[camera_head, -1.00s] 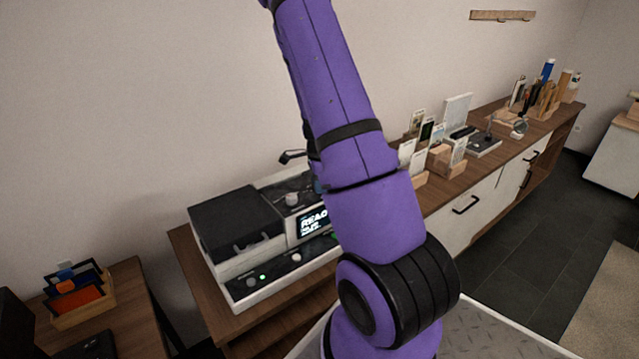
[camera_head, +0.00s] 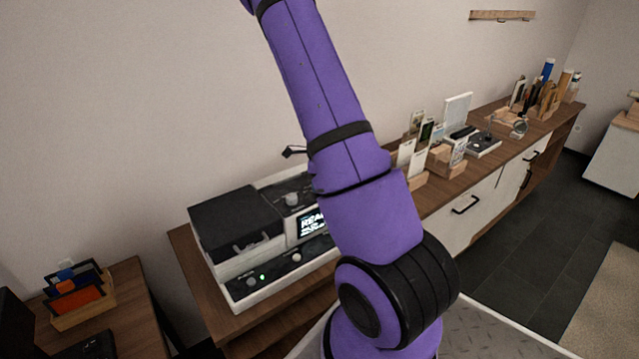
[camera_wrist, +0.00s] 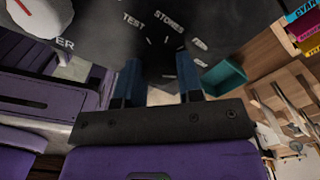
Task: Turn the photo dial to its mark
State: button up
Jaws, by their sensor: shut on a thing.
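The photo machine (camera_head: 235,222) stands on the wooden counter, with a black lid, pale body and lit screen (camera_head: 312,222). In the head view my arm hides part of the machine, and I cannot make out my gripper there.
A white knob with a red line (camera_wrist: 40,14) lies left of my fingers. A teal tray (camera_wrist: 223,77) and coloured cartridges (camera_wrist: 305,30) are to the right. Card holders (camera_head: 440,160) stand further along the counter. An organiser (camera_head: 78,295) sits on the left table.

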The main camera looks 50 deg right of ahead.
jog(key=o, duration=0.9)
jog(key=shift+r, duration=0.1)
notch_tip(320, 180, up, 11)
jog(key=shift+f, duration=0.15)
dwell(0.4)
